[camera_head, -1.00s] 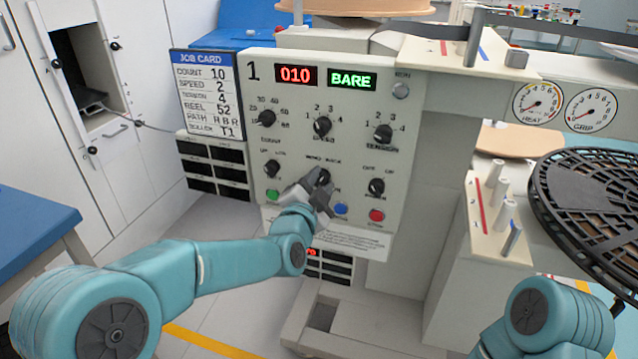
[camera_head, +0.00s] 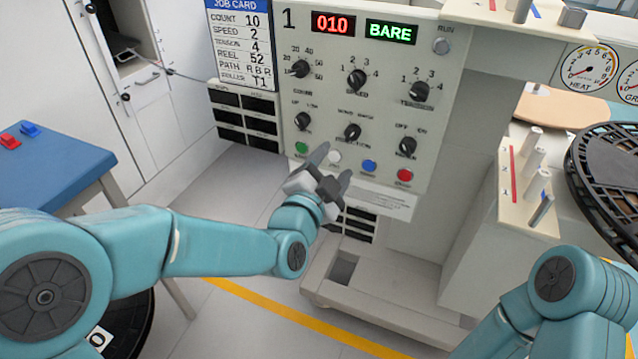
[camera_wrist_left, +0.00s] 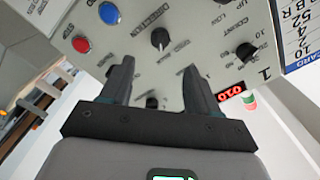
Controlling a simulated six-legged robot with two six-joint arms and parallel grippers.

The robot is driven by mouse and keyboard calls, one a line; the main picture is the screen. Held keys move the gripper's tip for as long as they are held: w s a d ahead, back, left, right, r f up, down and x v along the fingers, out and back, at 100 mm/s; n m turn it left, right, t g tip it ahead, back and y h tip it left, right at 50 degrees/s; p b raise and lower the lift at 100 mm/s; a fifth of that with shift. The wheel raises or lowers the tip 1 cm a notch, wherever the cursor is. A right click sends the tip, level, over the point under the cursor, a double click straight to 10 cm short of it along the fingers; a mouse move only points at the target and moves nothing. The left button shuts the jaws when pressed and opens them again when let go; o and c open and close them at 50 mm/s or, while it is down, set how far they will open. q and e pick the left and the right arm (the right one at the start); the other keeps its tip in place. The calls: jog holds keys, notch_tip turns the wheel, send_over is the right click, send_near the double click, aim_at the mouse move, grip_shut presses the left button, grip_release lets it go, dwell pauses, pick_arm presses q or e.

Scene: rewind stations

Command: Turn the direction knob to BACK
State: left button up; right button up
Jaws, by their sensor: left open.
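The direction knob (camera_head: 352,132) is a small black knob in the lower middle of the grey panel (camera_head: 455,60), above the button row. Its labels are too small to read surely, and I cannot tell which way it points. My left gripper (camera_head: 331,167) is open and empty, in front of the panel just below and left of the knob in the head view. The knob is uncovered there. In the left wrist view, the panel appears upside down; the knob (camera_wrist_left: 160,38) shows beyond the open fingers (camera_wrist_left: 157,80), apart from them. My right gripper is out of view.
Green, white, blue (camera_head: 369,166) and red (camera_head: 404,175) buttons sit below the knob, close to my left fingers. Other black knobs surround it, including the speed knob (camera_head: 357,80) above. A blue table (camera_head: 50,175) stands at left, a black reel (camera_head: 610,180) at right.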

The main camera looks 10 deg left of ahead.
pick_arm(q)
jog(key=v, duration=0.6)
jog(key=shift+s, duration=0.25)
jog(key=s+a+f+n+g+y, duration=0.1)
jog(key=a+f+n+g+y, duration=0.3)
jog(key=f, duration=0.9)
jog(key=s+a+f+m+g, duration=0.15)
jog(key=a+f, duration=0.35)
jog(key=f, duration=0.7)
jog(key=s+d+f+n+g+h, duration=0.1)
jog(key=s+f+n+g, duration=0.5)
jog(key=s+f, duration=0.3)
jog(key=s+d+f+n+g+h, duration=0.1)
jog(key=s+f+n+g, duration=0.5)
jog(key=s, duration=0.6)
notch_tip(320, 180, up, 22)
jog(key=p, duration=2.3)
jog(key=shift+a+r+n+t, duration=0.15)
jog(key=shift+r+n+t, duration=0.05)
jog(key=shift+n+t, duration=0.15)
